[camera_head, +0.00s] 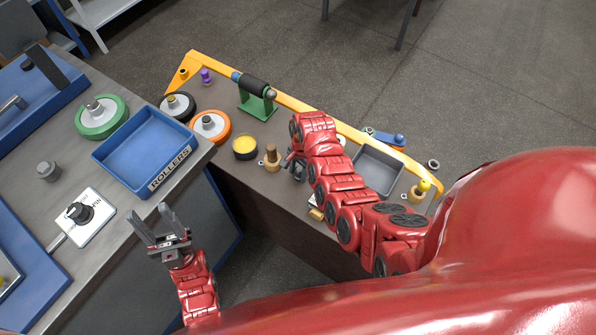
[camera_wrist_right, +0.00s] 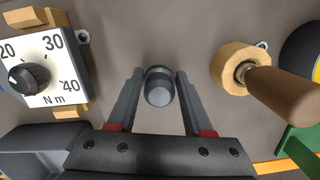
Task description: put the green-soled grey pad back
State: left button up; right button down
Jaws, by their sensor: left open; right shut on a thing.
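In the right wrist view a small grey round piece (camera_wrist_right: 158,88) stands between the two fingers of my right gripper (camera_wrist_right: 160,74), which is shut on it. Its underside is hidden, so I see no green sole and cannot tell if it is the pad. In the head view my right gripper (camera_head: 291,165) is low over the brown-grey bench, beside a wooden-handled tool (camera_head: 271,160); the held piece is not clear there. My left gripper (camera_head: 149,215) is open and empty, in front of the left table's edge.
The wrist view shows a dial plate (camera_wrist_right: 45,68) left and the wooden-handled tool (camera_wrist_right: 285,90) right, both close. On the bench are a yellow-topped pot (camera_head: 245,147), a green roller stand (camera_head: 257,103) and a grey tray (camera_head: 378,170). A blue ROLLERS tray (camera_head: 180,170) edges the left table.

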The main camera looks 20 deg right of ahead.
jog(key=shift+f, duration=0.2)
jog(key=shift+c, duration=1.5)
grip_release()
jog(key=shift+r, duration=0.1)
